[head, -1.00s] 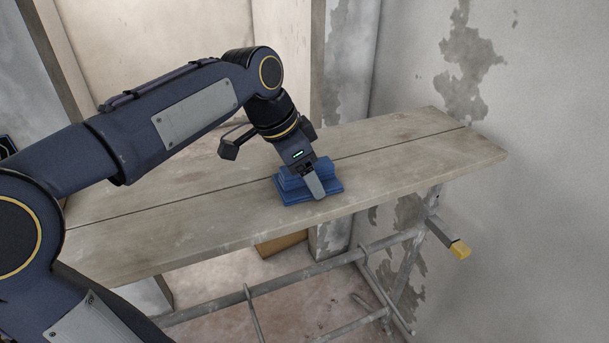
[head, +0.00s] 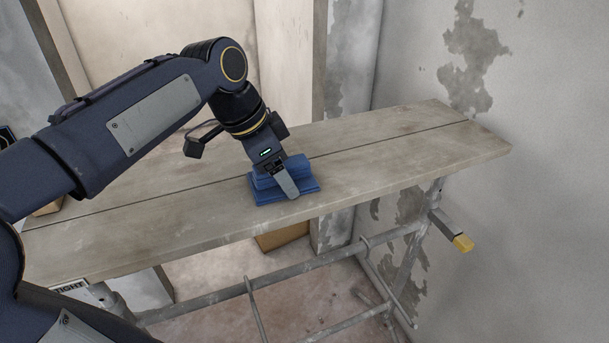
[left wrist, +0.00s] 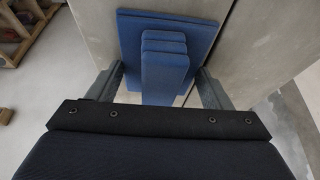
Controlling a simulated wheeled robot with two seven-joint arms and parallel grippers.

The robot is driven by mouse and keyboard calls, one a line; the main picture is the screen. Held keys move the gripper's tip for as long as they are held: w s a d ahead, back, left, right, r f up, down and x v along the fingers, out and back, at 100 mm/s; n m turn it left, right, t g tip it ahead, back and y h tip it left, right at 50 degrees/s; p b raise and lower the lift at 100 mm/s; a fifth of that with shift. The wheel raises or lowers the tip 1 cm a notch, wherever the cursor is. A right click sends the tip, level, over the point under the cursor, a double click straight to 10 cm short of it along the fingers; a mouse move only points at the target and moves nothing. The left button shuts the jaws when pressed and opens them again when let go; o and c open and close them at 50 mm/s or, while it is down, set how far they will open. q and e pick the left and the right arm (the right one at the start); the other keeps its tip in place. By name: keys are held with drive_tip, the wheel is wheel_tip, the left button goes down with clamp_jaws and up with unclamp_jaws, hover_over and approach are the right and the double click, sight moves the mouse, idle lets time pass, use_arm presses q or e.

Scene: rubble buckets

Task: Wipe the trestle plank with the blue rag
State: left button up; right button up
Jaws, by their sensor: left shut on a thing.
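The blue rag (head: 262,190) is folded and lies on the trestle plank (head: 400,150), close to its front edge and around the middle of its length. My left gripper (head: 285,182) comes down on the rag from above and is shut on its raised fold. In the left wrist view the rag (left wrist: 164,60) stands between the two fingers of my left gripper (left wrist: 160,85), with its flat part spread on the plank beyond. The plank is grey, dusty wood with a long dark seam. My right gripper is not in view.
A wall with peeling plaster (head: 540,150) stands close to the plank's right end. Metal trestle tubes (head: 300,278) and a yellow-tipped bar (head: 461,242) are below. A brown box (head: 282,237) is on the floor under the plank. The plank right of the rag is clear.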

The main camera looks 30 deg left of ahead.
sight(302, 159)
use_arm(q)
drive_tip(key=shift+w+d+r+p, duration=0.1)
drive_tip(key=shift+w+d+p, duration=0.25)
drive_tip(key=shift+w, duration=0.1)
drive_tip(key=shift+w+d+p, duration=0.4)
drive_tip(key=shift+w+d, duration=0.5)
drive_tip(key=shift+w, duration=0.15)
drive_tip(key=shift+w+d, duration=0.15)
drive_tip(key=shift+w, duration=0.1)
drive_tip(key=shift+w+d, duration=0.3)
drive_tip(key=shift+d, duration=0.05)
drive_tip(key=shift+f, duration=0.2)
